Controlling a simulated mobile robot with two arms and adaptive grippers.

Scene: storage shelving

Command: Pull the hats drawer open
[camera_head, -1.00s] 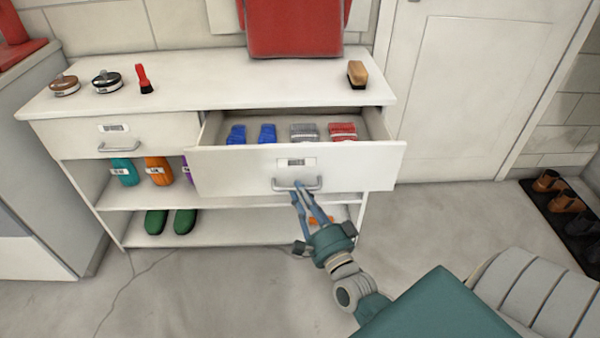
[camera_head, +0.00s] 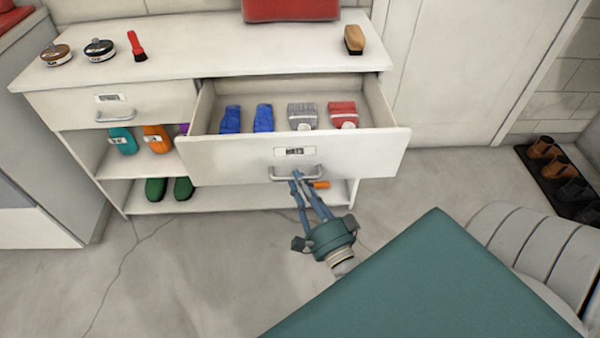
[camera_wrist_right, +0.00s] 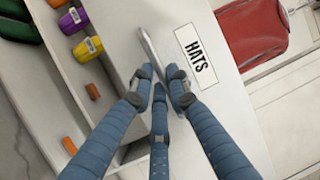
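The hats drawer (camera_head: 230,163) is the right-hand drawer of the white cabinet. It stands well out, and its inside shows folded blue, grey and red knitted items. Its white front carries a label that reads HATS in the right wrist view (camera_wrist_right: 195,54). Below the label is a metal bar handle (camera_head: 283,178), also seen in the wrist view (camera_wrist_right: 149,45). My right gripper (camera_head: 298,176) is at this handle, with its blue fingers closed on either side of the bar. The fingers partly hide the handle. My left gripper is not in view.
The left drawer (camera_head: 150,100) is shut. Bottles and green shoes (camera_head: 156,189) stand on the shelves below. Tins, a red brush (camera_head: 137,46) and a wooden brush (camera_head: 354,40) are on the cabinet top. Floor in front is clear; a shoe mat (camera_head: 557,185) lies at right.

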